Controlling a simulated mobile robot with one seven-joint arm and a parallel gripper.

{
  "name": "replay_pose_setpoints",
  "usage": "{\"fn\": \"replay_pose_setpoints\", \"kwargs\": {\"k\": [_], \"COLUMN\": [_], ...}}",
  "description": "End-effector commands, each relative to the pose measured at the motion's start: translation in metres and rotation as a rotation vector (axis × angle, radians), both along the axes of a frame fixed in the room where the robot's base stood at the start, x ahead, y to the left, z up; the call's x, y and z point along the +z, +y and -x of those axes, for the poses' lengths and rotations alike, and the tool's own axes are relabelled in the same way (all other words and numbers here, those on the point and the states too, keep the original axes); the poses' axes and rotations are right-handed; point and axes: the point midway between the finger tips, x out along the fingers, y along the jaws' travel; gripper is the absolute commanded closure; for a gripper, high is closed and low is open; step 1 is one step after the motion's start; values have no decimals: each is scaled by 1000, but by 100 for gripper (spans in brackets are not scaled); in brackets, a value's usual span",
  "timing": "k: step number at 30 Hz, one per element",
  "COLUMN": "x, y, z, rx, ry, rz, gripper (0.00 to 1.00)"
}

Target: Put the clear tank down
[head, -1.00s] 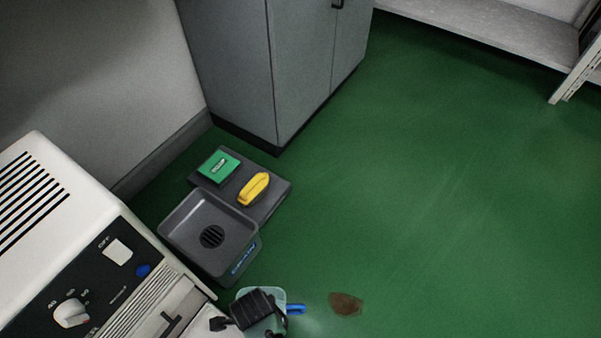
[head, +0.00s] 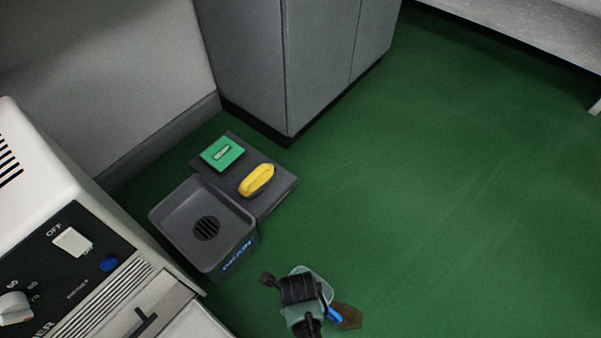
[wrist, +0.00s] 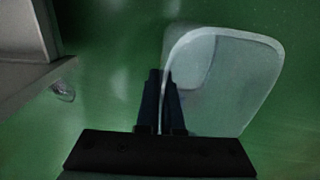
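The clear tank (head: 325,284) is a see-through, rounded container with a blue part (head: 334,315) at its lower right. It is low in the head view, partly hidden by my black gripper (head: 300,290). In the wrist view the tank (wrist: 252,80) fills the right side. There my gripper (wrist: 164,78) has its two dark fingers close together at the tank's near left edge, pinching it. The tank appears held over the green floor; its exact height is unclear.
A grey drain basin (head: 165,217) is left of the tank. Behind it, a dark platform (head: 282,192) carries a green box (head: 222,153) and a yellow item (head: 257,181). A white machine (head: 165,305) is at lower left, a grey cabinet (head: 318,75) behind. A brown stain (head: 349,318) marks the otherwise clear floor.

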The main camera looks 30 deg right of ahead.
Motion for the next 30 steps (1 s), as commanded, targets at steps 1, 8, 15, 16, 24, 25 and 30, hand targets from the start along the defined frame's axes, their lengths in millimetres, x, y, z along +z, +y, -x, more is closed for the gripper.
{"fn": "replay_pose_setpoints", "kwargs": {"k": [1,8,15,16,24,25,30], "x": [-4,-30,-37,-37,-41,-41,-41], "y": [0,0,0,0,0,0,0], "z": [-1,-1,-1,-1,0,0,0], "rx": [0,1,1,1,1,1,1], "ry": [-1,-1,-3,-3,0,0,0], "rz": [1,1,1,1,0,0,0], "gripper": [100,100,100,100,95,89,66]}}
